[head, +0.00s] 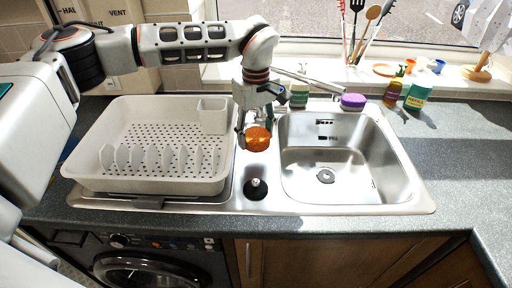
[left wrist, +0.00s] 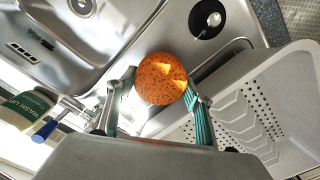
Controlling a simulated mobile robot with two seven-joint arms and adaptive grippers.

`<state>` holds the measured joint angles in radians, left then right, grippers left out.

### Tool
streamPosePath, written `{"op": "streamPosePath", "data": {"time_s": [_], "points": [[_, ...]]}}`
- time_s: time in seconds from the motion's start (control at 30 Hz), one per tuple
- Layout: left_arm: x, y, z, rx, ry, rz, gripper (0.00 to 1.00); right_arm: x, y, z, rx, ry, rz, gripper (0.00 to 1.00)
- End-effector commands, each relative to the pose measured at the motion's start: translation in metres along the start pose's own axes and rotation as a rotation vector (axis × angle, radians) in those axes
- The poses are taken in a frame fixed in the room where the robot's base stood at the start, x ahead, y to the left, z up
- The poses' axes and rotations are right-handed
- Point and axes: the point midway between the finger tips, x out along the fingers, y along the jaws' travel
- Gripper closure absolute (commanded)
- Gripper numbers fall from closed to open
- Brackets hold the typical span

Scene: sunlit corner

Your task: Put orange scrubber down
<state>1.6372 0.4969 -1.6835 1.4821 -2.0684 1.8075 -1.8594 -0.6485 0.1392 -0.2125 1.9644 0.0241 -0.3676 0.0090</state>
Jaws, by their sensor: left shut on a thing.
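The orange scrubber (head: 258,138) is a round, speckled orange thing. My left gripper (head: 256,128) is shut on it and holds it over the metal strip between the dish rack and the sink bowl. In the left wrist view the scrubber (left wrist: 160,78) sits between the two fingertips. I cannot tell whether its underside touches the metal. My right gripper is not in view.
A white dish rack (head: 93,152) stands to the left, empty. The sink bowl (head: 335,170) is on the right, empty. Behind are a purple sponge (head: 353,101), a green-labelled container (head: 299,94) and bottles (head: 417,95). A black drain plug (head: 256,188) lies in front.

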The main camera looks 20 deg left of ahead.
Motion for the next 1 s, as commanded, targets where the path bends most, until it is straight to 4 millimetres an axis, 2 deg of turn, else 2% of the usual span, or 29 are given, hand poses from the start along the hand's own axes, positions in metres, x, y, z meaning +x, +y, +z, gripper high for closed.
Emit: {"op": "streamPosePath", "data": {"time_s": [0.27,0.5,0.9,0.93,1.0], "points": [[0.02,0.0,0.0,-0.001,-0.002,0.0,0.74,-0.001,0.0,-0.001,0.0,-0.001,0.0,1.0],[0.051,0.0,0.001,0.0,-0.001,0.0,0.74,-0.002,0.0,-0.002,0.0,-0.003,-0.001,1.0],[0.057,0.001,0.0,0.0,0.0,0.001,0.74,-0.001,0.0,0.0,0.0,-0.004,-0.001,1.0],[0.056,0.001,0.0,0.0,0.0,0.001,0.42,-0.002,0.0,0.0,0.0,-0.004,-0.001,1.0],[0.056,0.001,0.0,0.0,0.0,0.001,0.42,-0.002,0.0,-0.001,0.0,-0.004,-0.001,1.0]]}}
